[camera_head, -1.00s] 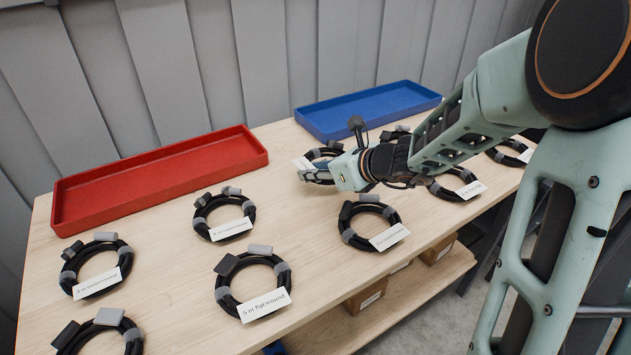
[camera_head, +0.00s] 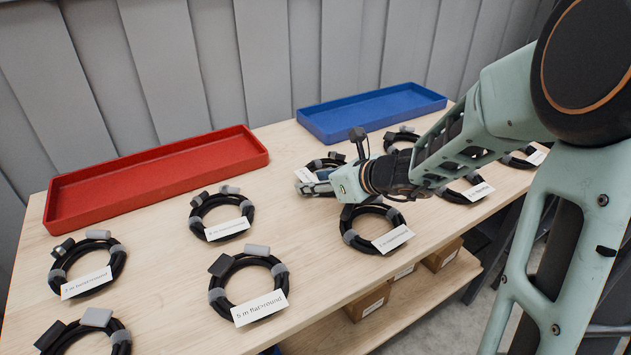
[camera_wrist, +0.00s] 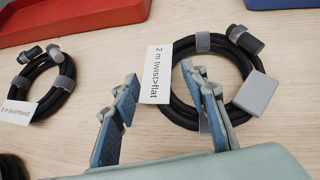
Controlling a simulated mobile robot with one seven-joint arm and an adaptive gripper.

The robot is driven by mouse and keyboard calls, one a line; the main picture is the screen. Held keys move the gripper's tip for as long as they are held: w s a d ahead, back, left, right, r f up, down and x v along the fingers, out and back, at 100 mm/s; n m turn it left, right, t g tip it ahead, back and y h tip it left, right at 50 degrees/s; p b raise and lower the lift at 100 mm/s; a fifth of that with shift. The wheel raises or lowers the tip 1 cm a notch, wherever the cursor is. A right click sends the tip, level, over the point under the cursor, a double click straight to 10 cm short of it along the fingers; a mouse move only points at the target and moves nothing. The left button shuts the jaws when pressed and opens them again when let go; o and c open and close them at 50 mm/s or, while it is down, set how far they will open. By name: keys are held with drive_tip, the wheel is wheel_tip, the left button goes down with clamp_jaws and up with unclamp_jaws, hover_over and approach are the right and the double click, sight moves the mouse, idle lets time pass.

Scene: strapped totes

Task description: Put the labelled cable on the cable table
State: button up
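Coiled black cables with grey ties and white labels lie on the wooden table (camera_head: 160,275). My gripper (camera_wrist: 160,76) is open over one coil (camera_wrist: 245,62), whose label (camera_wrist: 156,74) reads "2 m twist>flat". In the wrist view the label and the coil's left side show between the fingers; I cannot tell whether the fingers touch the cable. In the head view my gripper (camera_head: 304,188) is low over the table, partly hiding this coil (camera_head: 326,161). Another coil (camera_head: 250,285) at the front has a label that seems to read "5 m flat>round".
A red tray (camera_head: 160,185) and a blue tray (camera_head: 372,112) lie along the back edge near the grey wall. Another coil (camera_wrist: 45,80) lies to the left in the wrist view. Cardboard boxes (camera_head: 368,302) stand on a lower shelf.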

drive_tip(key=shift+r, duration=0.1)
drive_tip(key=shift+s+d+r+p, duration=0.1)
drive_tip(key=shift+r+p, duration=0.15)
drive_tip(key=shift+p, duration=0.05)
drive_tip(key=p+v, duration=0.3)
drive_tip(key=v, duration=0.8)
drive_tip(key=shift+s+d+r, duration=0.1)
drive_tip(key=shift+s+d, duration=0.1)
drive_tip(key=shift+s, duration=0.05)
